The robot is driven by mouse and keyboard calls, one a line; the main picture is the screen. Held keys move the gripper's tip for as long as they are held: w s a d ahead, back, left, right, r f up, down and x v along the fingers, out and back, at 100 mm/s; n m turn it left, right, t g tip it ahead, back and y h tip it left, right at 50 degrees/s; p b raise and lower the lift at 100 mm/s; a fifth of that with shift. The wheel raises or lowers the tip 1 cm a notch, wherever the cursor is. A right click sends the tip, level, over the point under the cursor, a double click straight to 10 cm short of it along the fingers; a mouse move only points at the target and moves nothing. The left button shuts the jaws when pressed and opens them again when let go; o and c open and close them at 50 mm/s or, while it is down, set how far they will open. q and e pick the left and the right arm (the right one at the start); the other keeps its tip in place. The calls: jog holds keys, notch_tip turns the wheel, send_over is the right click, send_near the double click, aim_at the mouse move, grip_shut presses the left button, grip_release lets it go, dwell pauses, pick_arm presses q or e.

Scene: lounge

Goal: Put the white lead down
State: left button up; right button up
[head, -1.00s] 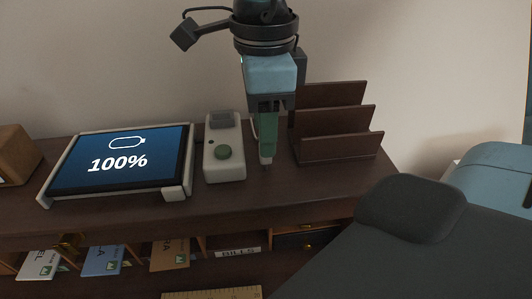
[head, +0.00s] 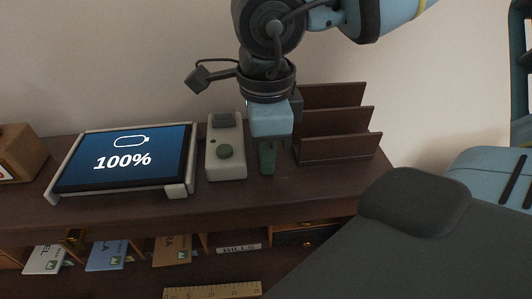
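My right gripper (head: 267,160) points down from the top of the head view, just above or at the dark wooden desk top. I cannot tell whether that is a fingertip or something held, nor whether the fingers are open. I cannot make out a white lead; it may be hidden by the gripper. My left gripper is not in view.
A tablet (head: 122,160) reading 100% lies left of the white device. A brown letter rack (head: 336,148) stands just right of the gripper. A brown box (head: 20,152) is at the far left. Cubbies with cards and a ruler (head: 212,291) are below. The desk front (head: 290,192) is clear.

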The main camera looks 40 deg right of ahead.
grip_shut()
jog(key=shift+r, duration=0.1)
notch_tip(320, 180, up, 28)
jog(key=shift+p, duration=0.35)
dwell(0.4)
